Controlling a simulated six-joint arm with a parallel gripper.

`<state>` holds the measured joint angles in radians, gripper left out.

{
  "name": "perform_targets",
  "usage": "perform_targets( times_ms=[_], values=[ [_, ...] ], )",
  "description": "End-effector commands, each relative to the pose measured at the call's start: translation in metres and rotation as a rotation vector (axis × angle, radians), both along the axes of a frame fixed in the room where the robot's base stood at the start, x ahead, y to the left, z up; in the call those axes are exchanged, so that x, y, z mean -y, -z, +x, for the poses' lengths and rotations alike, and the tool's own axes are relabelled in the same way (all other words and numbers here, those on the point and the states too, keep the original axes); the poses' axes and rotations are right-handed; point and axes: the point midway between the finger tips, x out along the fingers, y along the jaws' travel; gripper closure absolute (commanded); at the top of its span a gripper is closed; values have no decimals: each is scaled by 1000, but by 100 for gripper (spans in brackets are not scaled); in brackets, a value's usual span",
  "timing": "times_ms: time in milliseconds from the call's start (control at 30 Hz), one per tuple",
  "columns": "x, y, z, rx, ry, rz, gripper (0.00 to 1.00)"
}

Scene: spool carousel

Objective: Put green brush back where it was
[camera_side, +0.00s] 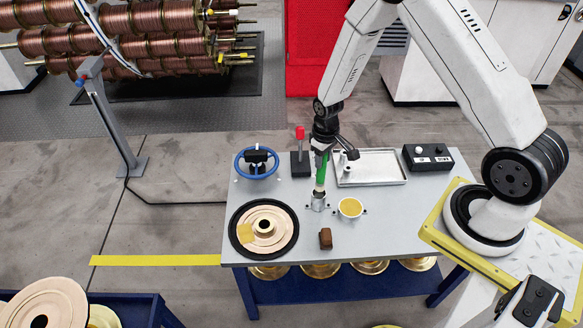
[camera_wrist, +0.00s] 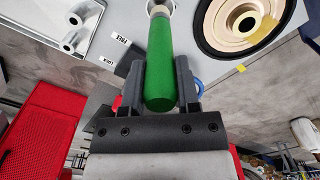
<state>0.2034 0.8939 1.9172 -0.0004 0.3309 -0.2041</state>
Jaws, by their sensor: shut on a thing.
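The green brush (camera_side: 321,170) stands roughly upright over the worktable, with its lower end at a small grey metal cup (camera_side: 318,201). From the side I cannot tell how deep it sits in the cup. My gripper (camera_side: 323,146) is above the cup and shut on the upper part of the green handle. In the wrist view the handle (camera_wrist: 160,62) lies between the two dark fingers of my gripper (camera_wrist: 160,75). Its pale lower part meets the metal cup (camera_wrist: 158,4) at the top edge of the picture. The bristles are hidden.
Close around the cup are a yellow-filled bowl (camera_side: 350,208), a brown block (camera_side: 326,238), a beige spool flange (camera_side: 280,220) on a black disc, and a red-knobbed lever (camera_side: 300,145). A metal tray (camera_side: 399,180), control box (camera_side: 428,157) and blue ring (camera_side: 239,168) stand behind.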

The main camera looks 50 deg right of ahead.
Motion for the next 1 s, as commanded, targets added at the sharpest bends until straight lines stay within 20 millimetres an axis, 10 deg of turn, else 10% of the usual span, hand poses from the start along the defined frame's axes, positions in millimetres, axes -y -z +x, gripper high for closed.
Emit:
perform_targets(
  times_ms=[1000],
  values=[
    [0,73,-1,-3,0,0,100]
  ],
)
